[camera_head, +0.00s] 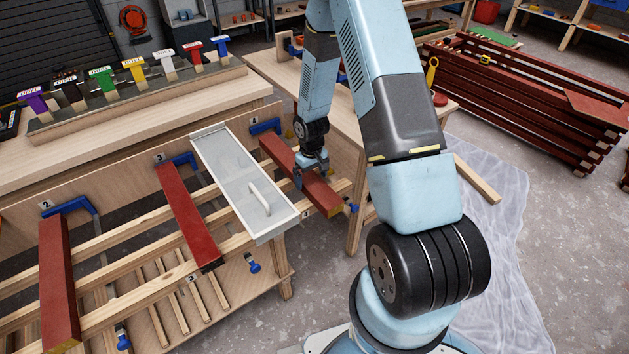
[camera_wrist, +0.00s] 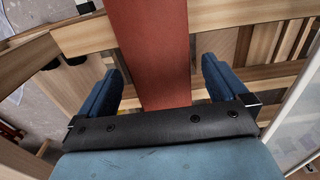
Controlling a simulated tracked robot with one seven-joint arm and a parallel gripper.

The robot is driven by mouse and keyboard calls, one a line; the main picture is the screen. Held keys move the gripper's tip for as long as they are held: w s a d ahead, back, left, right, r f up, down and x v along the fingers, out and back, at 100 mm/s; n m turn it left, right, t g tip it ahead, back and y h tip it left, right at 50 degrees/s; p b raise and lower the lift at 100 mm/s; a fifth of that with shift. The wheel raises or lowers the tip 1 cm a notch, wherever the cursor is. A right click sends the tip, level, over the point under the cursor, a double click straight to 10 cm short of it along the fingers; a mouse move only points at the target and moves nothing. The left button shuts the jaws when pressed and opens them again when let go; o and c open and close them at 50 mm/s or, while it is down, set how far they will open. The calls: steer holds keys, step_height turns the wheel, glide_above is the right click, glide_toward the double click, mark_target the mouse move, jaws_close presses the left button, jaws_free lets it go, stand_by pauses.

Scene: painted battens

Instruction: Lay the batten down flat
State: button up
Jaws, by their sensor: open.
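A dark red batten (camera_head: 280,155) lies across the pale wooden rails at the right end of the rack, with its cut end at lower right. It looks level on the rails. My gripper (camera_head: 311,178) is over its near half. In the wrist view the red batten (camera_wrist: 152,45) runs between the two blue fingers of my gripper (camera_wrist: 162,72), with a gap visible on each side. The gripper is open. The part of the batten under the gripper body is hidden.
Two more red battens (camera_head: 187,215) (camera_head: 57,285) lie across the rails to the left. A translucent-looking panel with a handle (camera_head: 240,180) lies just left of the batten. Blue clamps (camera_head: 265,126) line the rack. Colored-handled tools (camera_head: 133,68) stand on the bench behind.

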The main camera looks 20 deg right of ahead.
steer(key=s+r+m+t, duration=0.1)
steer(key=s+r, duration=0.2)
steer(key=r, duration=0.9)
steer(key=s+d+r+t, duration=0.1)
steer(key=s+r, duration=0.1)
steer(key=r, duration=0.9)
steer(key=s+r+m+t, duration=0.1)
steer(key=s+r, duration=0.2)
steer(key=r, duration=0.9)
steer(key=s+r+t, duration=0.1)
steer(key=s+r, duration=0.6)
steer(key=s, duration=0.3)
steer(key=s+r+m+t, duration=0.1)
steer(key=s+r, duration=0.5)
steer(key=s, duration=0.4)
steer(key=shift+d+r+m+t, duration=0.2)
steer(key=shift+r+m+t, duration=0.1)
steer(key=shift+r, duration=0.05)
steer(key=shift+s, duration=0.1)
